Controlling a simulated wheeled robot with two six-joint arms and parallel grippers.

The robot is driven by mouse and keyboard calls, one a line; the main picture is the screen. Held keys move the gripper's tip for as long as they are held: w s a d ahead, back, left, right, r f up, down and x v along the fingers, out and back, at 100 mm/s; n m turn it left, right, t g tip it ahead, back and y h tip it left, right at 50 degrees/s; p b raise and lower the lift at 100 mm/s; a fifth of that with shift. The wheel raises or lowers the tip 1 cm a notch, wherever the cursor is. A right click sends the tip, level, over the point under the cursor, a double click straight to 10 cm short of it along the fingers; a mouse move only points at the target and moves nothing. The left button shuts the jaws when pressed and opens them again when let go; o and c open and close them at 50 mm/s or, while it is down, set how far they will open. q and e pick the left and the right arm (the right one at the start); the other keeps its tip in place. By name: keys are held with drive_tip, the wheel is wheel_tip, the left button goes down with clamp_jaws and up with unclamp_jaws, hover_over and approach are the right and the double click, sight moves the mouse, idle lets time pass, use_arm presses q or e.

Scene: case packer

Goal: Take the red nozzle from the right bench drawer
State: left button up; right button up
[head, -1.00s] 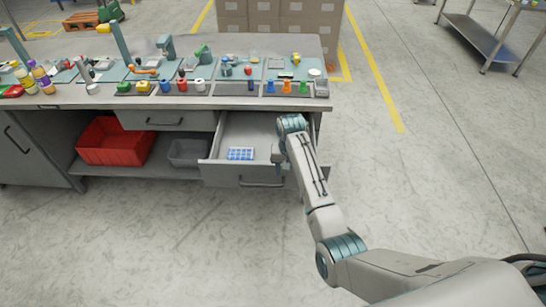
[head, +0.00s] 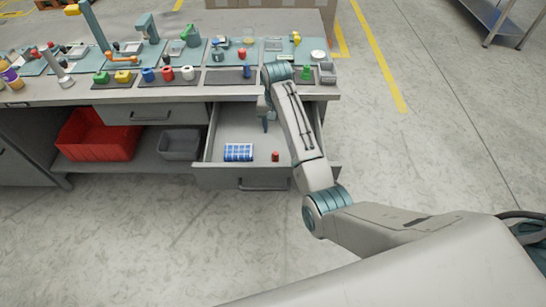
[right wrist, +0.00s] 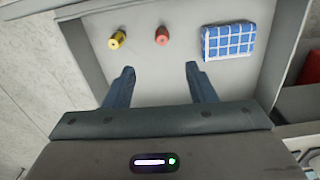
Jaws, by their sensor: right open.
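The right bench drawer (head: 225,177) is pulled open. The red nozzle (head: 275,156) stands on its floor, right of a blue-and-white checked item (head: 238,152). In the right wrist view the red nozzle (right wrist: 162,36) shows just beyond the fingers, between a yellow nozzle (right wrist: 117,40) and the checked item (right wrist: 229,42). My right gripper (right wrist: 160,70) is open and empty, with its two fingers spread over the drawer. In the head view my right gripper (head: 269,120) is partly hidden by its own arm, which also covers the yellow nozzle. My left gripper is out of view.
The bench top (head: 215,92) above the drawer carries several coloured parts and fixtures. A red bin (head: 95,140) and a grey bin (head: 180,144) sit on the shelf to the left. The floor in front is clear.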

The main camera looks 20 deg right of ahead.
drive_tip(key=b, duration=0.5)
hover_over(275, 153)
wheel_tip(275, 153, down, 5)
drive_tip(key=shift+s+d+f, duration=0.15)
wheel_tip(275, 153, down, 5)
drive_tip(key=shift+r+p, duration=0.15)
drive_tip(key=shift+p, duration=0.35)
drive_tip(key=shift+f+p, duration=0.5)
drive_tip(key=shift+f, duration=2.5)
drive_tip(key=c, duration=1.1)
